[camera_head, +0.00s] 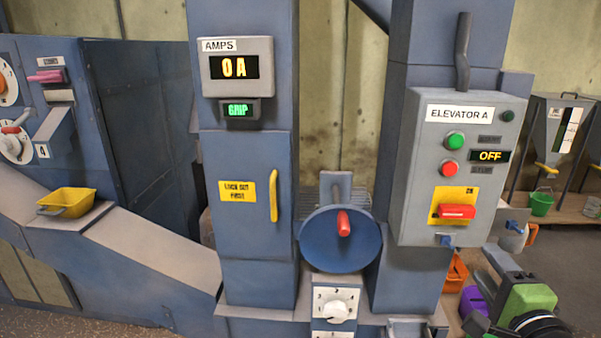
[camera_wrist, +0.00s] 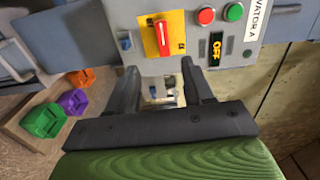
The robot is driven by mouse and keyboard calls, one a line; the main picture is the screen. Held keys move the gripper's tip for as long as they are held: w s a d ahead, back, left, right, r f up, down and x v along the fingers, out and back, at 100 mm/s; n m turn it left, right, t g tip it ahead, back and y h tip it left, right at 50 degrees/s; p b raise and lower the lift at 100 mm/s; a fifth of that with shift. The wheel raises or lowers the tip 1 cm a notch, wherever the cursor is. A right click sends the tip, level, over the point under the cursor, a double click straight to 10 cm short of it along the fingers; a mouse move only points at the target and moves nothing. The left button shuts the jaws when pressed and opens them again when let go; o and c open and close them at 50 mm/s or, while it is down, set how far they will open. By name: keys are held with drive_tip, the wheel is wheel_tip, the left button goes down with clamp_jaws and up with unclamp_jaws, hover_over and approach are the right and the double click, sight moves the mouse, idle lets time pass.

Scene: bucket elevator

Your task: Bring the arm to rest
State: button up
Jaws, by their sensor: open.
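My gripper (camera_head: 487,272) is at the lower right of the head view, below and to the right of the ELEVATOR A box (camera_head: 415,170). In the wrist view its two dark fingers (camera_wrist: 160,80) are apart, with nothing held between them. The box fills the top of that view, beyond the fingertips. It carries a green button (camera_head: 455,140), a red button (camera_head: 449,168), a display (camera_head: 490,156) reading OFF and a red switch handle (camera_head: 457,211) on a yellow plate. Whether the fingertips touch anything is not clear.
A blue round cover (camera_head: 325,245) with a red handle and a numbered dial (camera_head: 335,311) are left of the box. The amps meter (camera_head: 236,68) reads 0 A. Green (camera_wrist: 44,120), purple (camera_wrist: 73,102) and orange (camera_wrist: 80,77) bins sit on a shelf near my gripper.

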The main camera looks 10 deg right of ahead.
drive_tip(key=w+a+f+n+g+y+p, duration=0.1)
drive_tip(key=w+a+n+g+y+p, duration=0.2)
drive_tip(key=a+n, duration=0.5)
drive_tip(key=a+f+n+g+y+p, duration=0.2)
drive_tip(key=a+n+g+y, duration=0.15)
drive_tip(key=a, duration=0.75)
drive_tip(key=s+a+r+n+g+p, duration=0.2)
drive_tip(key=s+n, duration=0.2)
drive_tip(key=s, duration=0.3)
drive_tip(key=s+a+r+n+g+h+p, duration=0.1)
drive_tip(key=s+a+n+g+p, duration=0.2)
drive_tip(key=s+n, duration=0.2)
drive_tip(key=shift+s+r, duration=0.4)
drive_tip(key=shift+s, duration=0.45)
drive_tip(key=shift+a+h, duration=0.1)
drive_tip(key=shift+h, duration=0.15)
